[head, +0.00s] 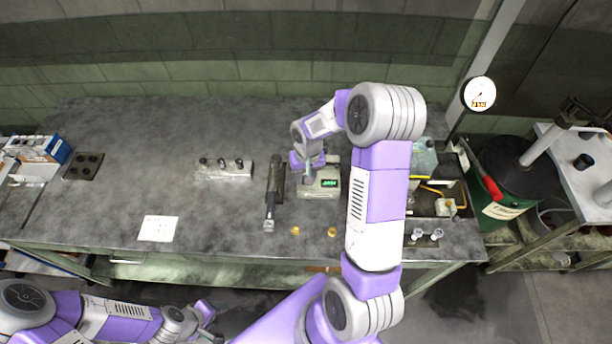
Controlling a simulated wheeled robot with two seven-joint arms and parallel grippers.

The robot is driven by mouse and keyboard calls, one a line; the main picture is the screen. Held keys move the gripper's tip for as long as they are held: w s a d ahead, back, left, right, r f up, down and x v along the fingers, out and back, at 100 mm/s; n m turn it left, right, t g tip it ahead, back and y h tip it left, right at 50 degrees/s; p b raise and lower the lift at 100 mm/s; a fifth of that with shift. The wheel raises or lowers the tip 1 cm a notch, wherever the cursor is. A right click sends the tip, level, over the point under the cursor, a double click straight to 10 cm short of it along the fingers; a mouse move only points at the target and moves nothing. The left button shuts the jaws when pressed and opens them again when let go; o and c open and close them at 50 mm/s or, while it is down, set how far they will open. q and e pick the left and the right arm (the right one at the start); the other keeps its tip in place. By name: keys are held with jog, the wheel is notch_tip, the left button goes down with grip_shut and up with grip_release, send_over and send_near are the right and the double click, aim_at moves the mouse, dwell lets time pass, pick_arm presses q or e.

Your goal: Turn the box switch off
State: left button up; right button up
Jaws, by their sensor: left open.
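A small pale box (318,189) with a lit green display stands on the grey workbench, right of centre. I cannot make out its switch, which is too small or hidden by my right gripper. My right gripper (307,166) points down at the box's back left part, and I cannot tell whether it touches it. Its fingers are too small and covered to read. My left gripper (212,324) is open and empty, low in front of the bench at the bottom left, well away from the box.
A dark long-handled tool (271,198) lies close left of the box. A rack with black knobs (226,169) and a white paper (158,228) are further left. Two small orange pieces (332,232) lie in front. A tray (425,205) is at the right. The bench's left middle is clear.

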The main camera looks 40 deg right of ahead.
jog(key=shift+m+b, duration=0.55)
jog(key=shift+m, duration=3.35)
jog(key=o, duration=1.1)
jog(key=shift+c, duration=0.2)
notch_tip(320, 180, up, 8)
jog(key=shift+s+f+p, duration=0.1)
jog(key=shift+f+p, duration=0.05)
jog(key=shift+p, duration=0.25)
